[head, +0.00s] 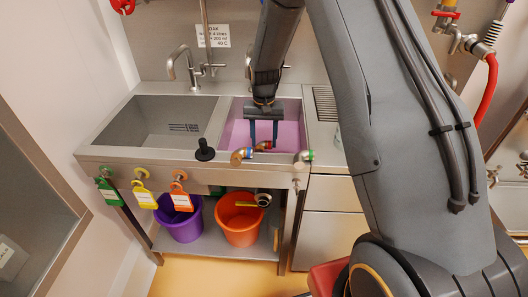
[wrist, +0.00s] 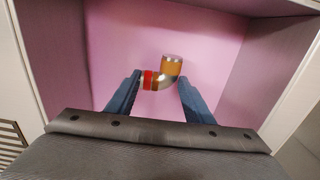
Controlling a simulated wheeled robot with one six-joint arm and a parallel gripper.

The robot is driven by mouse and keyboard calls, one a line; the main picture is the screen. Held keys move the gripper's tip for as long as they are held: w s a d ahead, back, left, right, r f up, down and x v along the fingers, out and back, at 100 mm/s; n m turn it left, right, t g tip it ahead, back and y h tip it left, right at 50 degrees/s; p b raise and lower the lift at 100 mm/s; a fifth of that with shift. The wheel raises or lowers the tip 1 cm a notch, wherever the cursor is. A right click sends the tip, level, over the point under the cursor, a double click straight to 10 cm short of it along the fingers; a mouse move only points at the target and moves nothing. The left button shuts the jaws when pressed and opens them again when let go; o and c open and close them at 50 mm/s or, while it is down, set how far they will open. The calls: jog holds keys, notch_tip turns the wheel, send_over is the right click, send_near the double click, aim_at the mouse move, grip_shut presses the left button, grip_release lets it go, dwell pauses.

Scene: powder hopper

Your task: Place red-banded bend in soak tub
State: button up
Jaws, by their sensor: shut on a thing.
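The red-banded bend (wrist: 166,82) is a short metal elbow with a red band at its left end and an orange-brown upper end. My gripper (wrist: 158,88) has its blue fingers on either side of the bend and is shut on it. In the head view my gripper (head: 263,143) points down over the soak tub, with part of the red-banded bend (head: 264,146) between its fingertips. The soak tub (head: 233,128) is the right basin, filled with pink liquid. I cannot tell whether the bend touches the liquid.
On the sink's front rim are a black plug (head: 204,151), a brass fitting with a blue band (head: 239,156) and a green-banded fitting (head: 304,157). The left basin (head: 160,118) is empty. A tap (head: 184,65) stands behind. Purple (head: 180,219) and orange (head: 240,220) buckets are below.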

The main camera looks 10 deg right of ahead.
aim_at(264, 143)
jog(key=shift+f+p, duration=0.85)
jog(key=shift+f, duration=2.4)
jog(key=shift+f, duration=0.2)
jog(key=o, duration=1.2)
jog(key=shift+o, duration=0.2)
notch_tip(264, 143, up, 12)
jog(key=b, duration=0.3)
jog(key=shift+r+b, duration=0.2)
jog(key=shift+b, duration=0.2)
